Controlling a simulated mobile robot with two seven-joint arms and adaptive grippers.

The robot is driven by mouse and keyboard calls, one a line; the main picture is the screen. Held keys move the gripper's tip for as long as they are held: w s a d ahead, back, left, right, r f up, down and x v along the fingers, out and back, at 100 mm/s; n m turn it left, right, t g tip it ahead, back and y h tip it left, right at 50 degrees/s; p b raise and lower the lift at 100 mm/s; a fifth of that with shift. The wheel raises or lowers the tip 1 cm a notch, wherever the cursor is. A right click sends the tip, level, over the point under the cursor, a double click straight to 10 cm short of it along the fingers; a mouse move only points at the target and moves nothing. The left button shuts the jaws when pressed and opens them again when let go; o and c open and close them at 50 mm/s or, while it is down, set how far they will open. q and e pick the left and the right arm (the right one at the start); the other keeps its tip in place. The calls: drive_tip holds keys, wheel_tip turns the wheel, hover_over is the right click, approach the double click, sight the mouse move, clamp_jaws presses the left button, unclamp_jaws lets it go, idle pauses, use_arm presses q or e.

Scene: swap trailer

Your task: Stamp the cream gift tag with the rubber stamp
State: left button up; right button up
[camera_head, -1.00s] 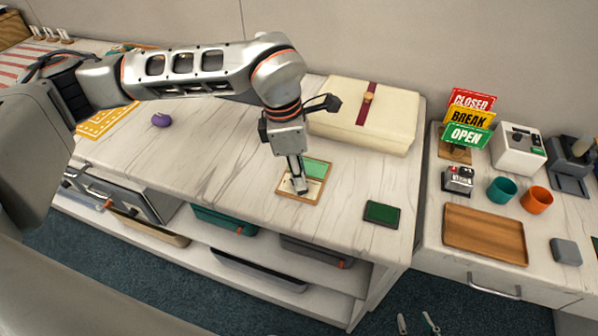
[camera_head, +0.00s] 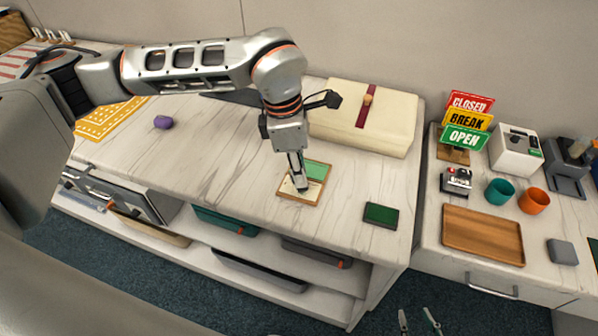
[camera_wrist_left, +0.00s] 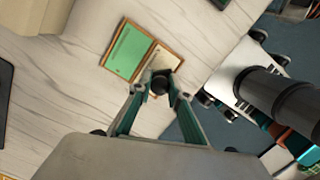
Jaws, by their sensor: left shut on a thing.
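A wooden tray (camera_head: 312,203) on the white counter holds a green card (camera_head: 317,170) and the cream gift tag (camera_head: 288,187). Both cards also show in the left wrist view, the green one (camera_wrist_left: 127,50) and the cream one (camera_wrist_left: 168,58). My left gripper (camera_head: 300,187) points down at the cream tag. It is shut on the rubber stamp, whose dark round top (camera_wrist_left: 160,83) shows between the fingertips. The stamp's underside is hidden, so I cannot tell if it touches the tag. My right gripper (camera_head: 418,320) shows only two separated fingertips at the bottom edge.
A dark green ink pad (camera_head: 381,215) lies right of the tray. A cream box (camera_head: 365,115) with a red band stands behind. A purple object (camera_head: 163,122) lies to the left. The right counter holds a wooden tray (camera_head: 483,234), cups and signs. Bare counter surrounds the card tray.

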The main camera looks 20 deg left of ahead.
use_arm(q)
drive_tip(key=shift+r+p, duration=1.35)
drive_tip(key=shift+r, duration=1.3)
